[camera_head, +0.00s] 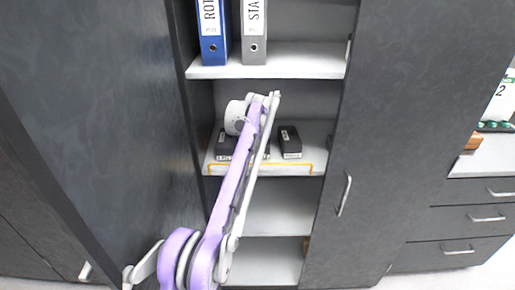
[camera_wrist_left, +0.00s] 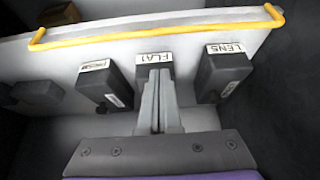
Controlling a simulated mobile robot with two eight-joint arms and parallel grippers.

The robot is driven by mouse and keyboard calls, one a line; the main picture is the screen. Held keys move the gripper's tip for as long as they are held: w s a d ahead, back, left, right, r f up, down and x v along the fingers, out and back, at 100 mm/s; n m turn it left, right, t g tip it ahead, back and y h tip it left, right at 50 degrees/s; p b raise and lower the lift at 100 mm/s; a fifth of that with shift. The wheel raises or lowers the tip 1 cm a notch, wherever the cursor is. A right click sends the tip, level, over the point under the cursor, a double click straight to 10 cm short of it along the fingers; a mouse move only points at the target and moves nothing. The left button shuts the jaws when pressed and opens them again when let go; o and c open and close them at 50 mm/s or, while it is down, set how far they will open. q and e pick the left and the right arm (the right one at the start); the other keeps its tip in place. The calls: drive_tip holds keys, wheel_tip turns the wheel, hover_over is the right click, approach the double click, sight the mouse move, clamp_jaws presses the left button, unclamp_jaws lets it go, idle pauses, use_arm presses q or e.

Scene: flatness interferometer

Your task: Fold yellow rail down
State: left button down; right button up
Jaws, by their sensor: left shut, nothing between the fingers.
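The yellow rail (camera_head: 285,164) runs along the front edge of the middle cabinet shelf, its ends bent toward the shelf. It appears slightly raised above the edge. In the left wrist view the yellow rail (camera_wrist_left: 160,29) spans the top of the picture, bent at both ends. My left gripper (camera_wrist_left: 161,72) is shut and empty, its fingertips in front of the middle labelled box (camera_wrist_left: 154,62) and apart from the rail in the picture. I cannot tell whether they touch the box. In the head view my arm hides the gripper and part of the rail. My right gripper is not in view.
Dark labelled boxes stand beside the fingers, one right (camera_wrist_left: 222,72) and one left (camera_wrist_left: 105,84). Another black box (camera_head: 290,140) shows on the shelf. Binders (camera_head: 212,45) stand above. An open cabinet door (camera_head: 110,110) is at left. The lower shelf (camera_head: 285,210) looks clear.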

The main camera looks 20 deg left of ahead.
use_arm(q)
drive_tip(key=x, duration=0.7)
drive_tip(key=shift+w+a+f, duration=0.1)
drive_tip(key=shift+f, duration=0.05)
drive_tip(key=shift+s+f+b, duration=0.15)
drive_tip(key=shift+s+b, duration=0.1)
drive_tip(key=shift+b, duration=0.25)
drive_tip(key=shift+s+d+r+b, duration=0.2)
drive_tip(key=shift+s+d+b, duration=0.15)
drive_tip(key=shift+s, duration=0.35)
drive_tip(key=shift+s+d+r+b, duration=0.1)
drive_tip(key=shift+s+r+b, duration=0.1)
drive_tip(key=shift+s, duration=0.25)
drive_tip(key=shift+s+d+r+b, duration=0.1)
drive_tip(key=shift+s+b, duration=0.1)
drive_tip(key=shift+s, duration=0.3)
drive_tip(key=shift+f, duration=0.1)
